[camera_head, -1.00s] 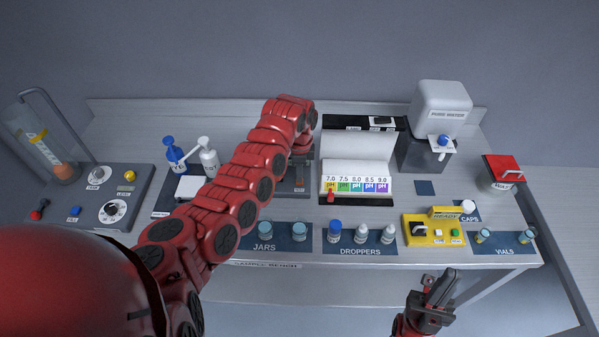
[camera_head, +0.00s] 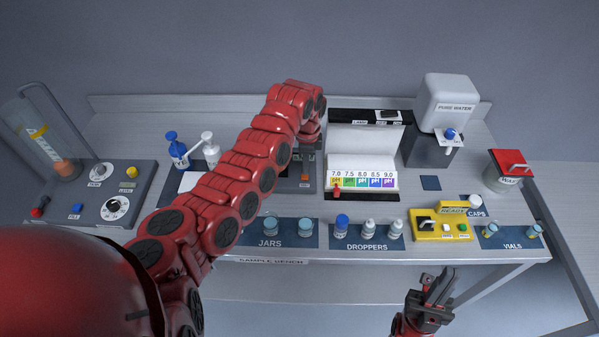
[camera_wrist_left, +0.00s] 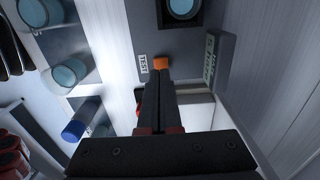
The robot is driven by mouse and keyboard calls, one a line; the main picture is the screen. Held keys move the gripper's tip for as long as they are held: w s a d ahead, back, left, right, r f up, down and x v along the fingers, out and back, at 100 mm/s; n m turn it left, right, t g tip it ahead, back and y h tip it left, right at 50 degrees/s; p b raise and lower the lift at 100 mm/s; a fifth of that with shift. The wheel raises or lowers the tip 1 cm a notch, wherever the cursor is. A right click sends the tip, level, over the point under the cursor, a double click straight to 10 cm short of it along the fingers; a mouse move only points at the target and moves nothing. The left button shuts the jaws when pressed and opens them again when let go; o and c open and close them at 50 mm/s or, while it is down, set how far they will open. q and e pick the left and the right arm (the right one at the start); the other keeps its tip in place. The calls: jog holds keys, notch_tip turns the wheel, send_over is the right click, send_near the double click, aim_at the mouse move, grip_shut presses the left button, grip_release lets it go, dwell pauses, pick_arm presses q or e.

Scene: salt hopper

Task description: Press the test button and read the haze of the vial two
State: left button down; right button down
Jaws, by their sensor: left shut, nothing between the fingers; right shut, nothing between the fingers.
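In the left wrist view an orange button (camera_wrist_left: 160,62) sits on a dark grey unit beside a TEST label (camera_wrist_left: 143,66). My left gripper (camera_wrist_left: 160,80) is shut and empty, its tips close below the button; I cannot tell whether they touch. A round vessel of blue liquid (camera_wrist_left: 183,6) stands in a square dark well on that unit. A display (camera_wrist_left: 212,58) is at its right, its text unreadable. In the head view my left arm hides most of the unit; the orange button (camera_head: 305,177) shows. Two vials (camera_head: 490,230) (camera_head: 534,230) lie on the VIALS mat. My right gripper (camera_head: 437,287) is shut and empty.
Jars (camera_head: 270,224) and droppers (camera_head: 341,225) line the bench front. A pH chart (camera_head: 362,180) stands right of my left wrist. A yellow READY unit (camera_head: 441,229), a water dispenser (camera_head: 446,105) and a red-lidded container (camera_head: 508,167) stand at the right.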

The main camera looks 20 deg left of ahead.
pick_arm(q)
jog(key=r+b, duration=0.1)
jog(key=r, duration=0.1)
jog(key=a+r+b, duration=0.1)
jog(key=r, duration=0.1)
jog(key=shift+s+r+b, duration=0.2)
jog(key=shift+r+b, duration=0.1)
jog(key=shift+b, duration=0.05)
notch_tip(320, 180, up, 4)
send_over(302, 176)
jog(key=d, duration=0.1)
notch_tip(302, 176, up, 2)
jog(key=shift+w+a+r+b, duration=0.1)
jog(key=shift+b, duration=0.3)
